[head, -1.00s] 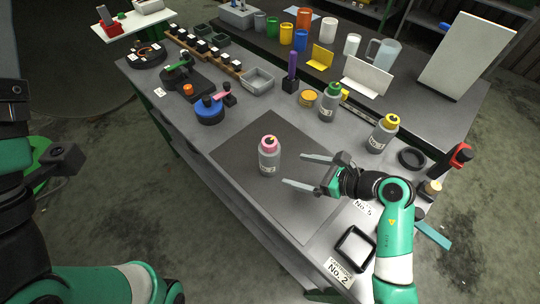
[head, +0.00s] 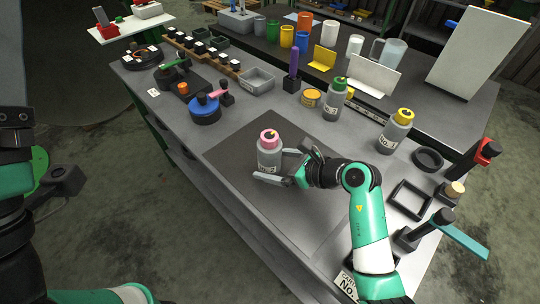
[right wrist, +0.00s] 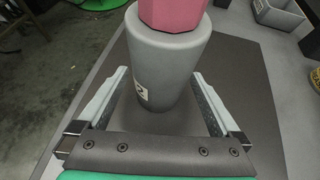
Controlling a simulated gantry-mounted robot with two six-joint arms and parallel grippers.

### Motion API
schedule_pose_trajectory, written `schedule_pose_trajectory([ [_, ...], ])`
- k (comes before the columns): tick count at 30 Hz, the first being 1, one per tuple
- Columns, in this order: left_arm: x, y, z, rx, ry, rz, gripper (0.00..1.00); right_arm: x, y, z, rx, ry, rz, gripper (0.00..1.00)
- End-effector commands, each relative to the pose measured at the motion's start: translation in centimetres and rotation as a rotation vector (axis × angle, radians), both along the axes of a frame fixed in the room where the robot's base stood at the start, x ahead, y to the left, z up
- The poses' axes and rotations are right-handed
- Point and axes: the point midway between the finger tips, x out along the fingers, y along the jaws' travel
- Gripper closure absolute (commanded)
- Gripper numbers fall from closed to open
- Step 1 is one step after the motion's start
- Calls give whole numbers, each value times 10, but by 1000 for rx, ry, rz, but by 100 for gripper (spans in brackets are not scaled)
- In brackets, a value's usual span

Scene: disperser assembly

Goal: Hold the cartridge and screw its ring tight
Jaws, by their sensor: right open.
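The cartridge (head: 268,158) is a grey bottle with a pink ring (head: 269,136) on top. It stands upright on the dark mat (head: 235,175). In the right wrist view the cartridge (right wrist: 165,62) stands between the two fingers, with the pink ring (right wrist: 172,14) cut off at the top edge. My right gripper (head: 268,166) is open around the lower body, and gaps show on both sides in the wrist view. My left arm is at the left edge of the head view, and its fingers are not clearly visible.
A green-capped bottle (head: 335,100) and a yellow-capped bottle (head: 395,132) stand behind to the right. A blue-topped round device (head: 204,110) and a grey bin (head: 257,80) stand at the back left. A black square frame (head: 410,200) lies at right. The mat around the cartridge is clear.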

Motion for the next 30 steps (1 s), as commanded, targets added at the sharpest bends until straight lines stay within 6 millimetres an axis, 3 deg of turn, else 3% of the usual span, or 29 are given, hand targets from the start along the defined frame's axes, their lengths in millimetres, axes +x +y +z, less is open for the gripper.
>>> schedule_pose_trajectory([
  [3,0,0,0,0,0,0,0,0,0,0,0,0,0,0],
  [18,0,0,0,0,0,0,0,0,0,0,0,0,0,90],
  [19,0,0,0,0,0,0,0,0,0,0,0,0,0,28],
  [30,0,0,0,0,0,0,0,0,0,0,0,0,0,94],
])
